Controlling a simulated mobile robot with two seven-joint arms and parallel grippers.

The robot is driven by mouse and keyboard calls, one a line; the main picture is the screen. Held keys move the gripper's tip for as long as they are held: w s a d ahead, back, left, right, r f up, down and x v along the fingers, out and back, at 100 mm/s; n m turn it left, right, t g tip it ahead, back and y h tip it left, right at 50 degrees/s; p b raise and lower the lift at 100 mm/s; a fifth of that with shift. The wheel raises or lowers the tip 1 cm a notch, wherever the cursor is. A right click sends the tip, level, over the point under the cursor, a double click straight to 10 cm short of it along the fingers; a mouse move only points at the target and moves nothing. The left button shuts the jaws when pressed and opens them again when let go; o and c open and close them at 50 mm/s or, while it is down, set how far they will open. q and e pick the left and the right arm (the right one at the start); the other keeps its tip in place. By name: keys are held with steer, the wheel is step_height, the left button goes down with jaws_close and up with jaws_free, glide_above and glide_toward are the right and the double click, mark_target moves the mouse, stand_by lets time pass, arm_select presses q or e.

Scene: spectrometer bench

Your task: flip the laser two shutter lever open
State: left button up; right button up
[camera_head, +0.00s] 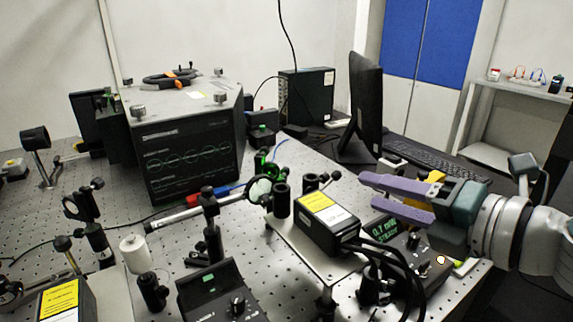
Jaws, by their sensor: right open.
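A black laser box (327,222) with a yellow label stands on a raised plate at the centre right. A second yellow-labelled box (64,302) is at the lower left, cut by the frame edge. My left gripper is not in view.
A control box with a green display (388,231) sits below the right gripper, with black cables beside it. Another control box (214,293) is at the front. Optics posts (211,240) crowd the left. A large instrument (190,160) and a monitor (366,105) stand behind.

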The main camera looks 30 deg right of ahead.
steer(key=v, duration=0.2)
steer(key=shift+s, duration=0.3)
steer(key=shift+r, duration=0.1)
steer(key=s+a+f+m+g+h+p, duration=0.1)
steer(key=s+a+f+m+g+p, duration=0.1)
steer(key=s+a+m+g, duration=0.7)
steer(key=s+a+f+m+g+p, duration=0.1)
steer(key=s+a+m+g, duration=0.15)
steer(key=s+m, duration=0.8)
steer(key=w+r+m+p, duration=0.1)
steer(key=w+r+p, duration=0.1)
steer(key=r+p, duration=1.6)
steer(key=w+r+m+p, duration=0.2)
steer(key=r+p, duration=1.6)
steer(key=p, duration=0.1)
steer(key=shift+r+h, duration=0.2)
steer(key=shift+h, duration=0.1)
